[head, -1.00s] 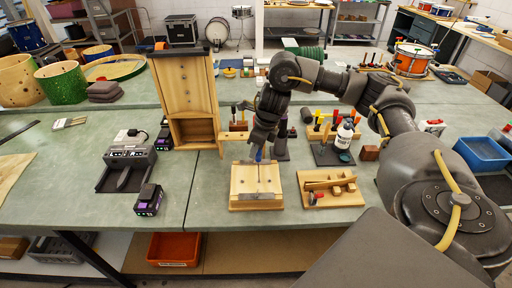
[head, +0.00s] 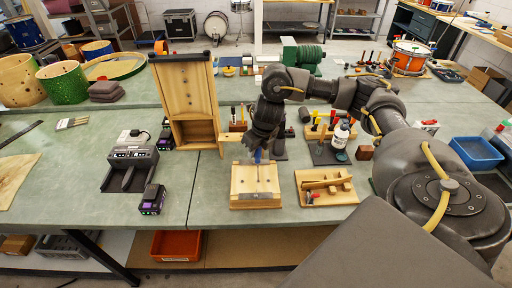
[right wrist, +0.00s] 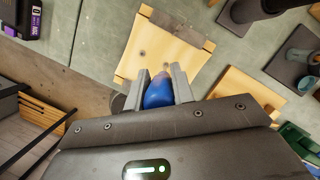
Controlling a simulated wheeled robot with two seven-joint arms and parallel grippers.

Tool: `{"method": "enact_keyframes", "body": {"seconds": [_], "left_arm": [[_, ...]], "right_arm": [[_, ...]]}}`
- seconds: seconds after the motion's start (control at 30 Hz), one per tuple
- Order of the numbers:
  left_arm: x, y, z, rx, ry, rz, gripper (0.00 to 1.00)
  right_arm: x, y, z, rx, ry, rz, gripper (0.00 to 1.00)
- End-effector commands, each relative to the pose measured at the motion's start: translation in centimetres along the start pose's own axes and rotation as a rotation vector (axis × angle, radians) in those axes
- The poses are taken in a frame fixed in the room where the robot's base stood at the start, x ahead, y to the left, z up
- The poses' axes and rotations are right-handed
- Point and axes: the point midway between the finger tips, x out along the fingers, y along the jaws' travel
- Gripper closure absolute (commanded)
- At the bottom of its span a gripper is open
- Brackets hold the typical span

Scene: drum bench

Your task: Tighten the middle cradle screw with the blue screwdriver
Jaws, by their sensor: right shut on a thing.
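The blue screwdriver (right wrist: 158,92) is in my right gripper (right wrist: 160,88), whose jaws are shut on its blue handle. In the head view the right gripper (head: 259,157) is above the back part of the light wooden cradle (head: 244,184), with the blue handle (head: 258,155) showing between its fingers. The cradle also shows in the right wrist view (right wrist: 180,52), with a metal strip along one edge and small dark screw spots on its top. The screwdriver's tip is hidden, so I cannot tell whether it touches a screw. My left gripper is out of view.
Right of the cradle is a wooden board with blocks (head: 325,187). A white bottle (head: 341,133) and a rack of screwdrivers (head: 318,131) stand behind it. A tall wooden case (head: 186,95) is at back left, a battery charger (head: 131,157) farther left.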

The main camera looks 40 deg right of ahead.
Motion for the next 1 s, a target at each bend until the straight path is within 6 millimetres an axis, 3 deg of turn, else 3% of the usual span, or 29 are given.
{"method": "enact_keyframes", "body": {"seconds": [0.03, 0.2, 0.6, 0.83, 0.87, 1.0], "left_arm": [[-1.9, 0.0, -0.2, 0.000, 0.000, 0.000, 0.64], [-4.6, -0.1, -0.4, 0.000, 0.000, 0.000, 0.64], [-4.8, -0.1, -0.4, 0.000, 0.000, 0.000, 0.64], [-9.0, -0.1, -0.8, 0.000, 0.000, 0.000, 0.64], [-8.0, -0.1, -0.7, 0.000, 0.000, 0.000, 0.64], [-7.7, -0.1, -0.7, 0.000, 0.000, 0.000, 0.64]], "right_arm": [[-0.8, 0.0, 0.1, 0.060, 0.007, -0.017, 1.00], [-0.7, -0.3, 0.0, 0.273, 0.007, -0.078, 1.00], [0.0, -0.5, -0.1, 0.350, 0.002, -0.098, 1.00], [-0.9, -0.6, -0.1, 0.576, 0.005, -0.162, 1.00], [-0.2, -0.8, -0.2, 0.606, 0.000, -0.171, 1.00], [-0.1, -0.9, -0.3, 0.727, -0.001, -0.205, 1.00]]}}
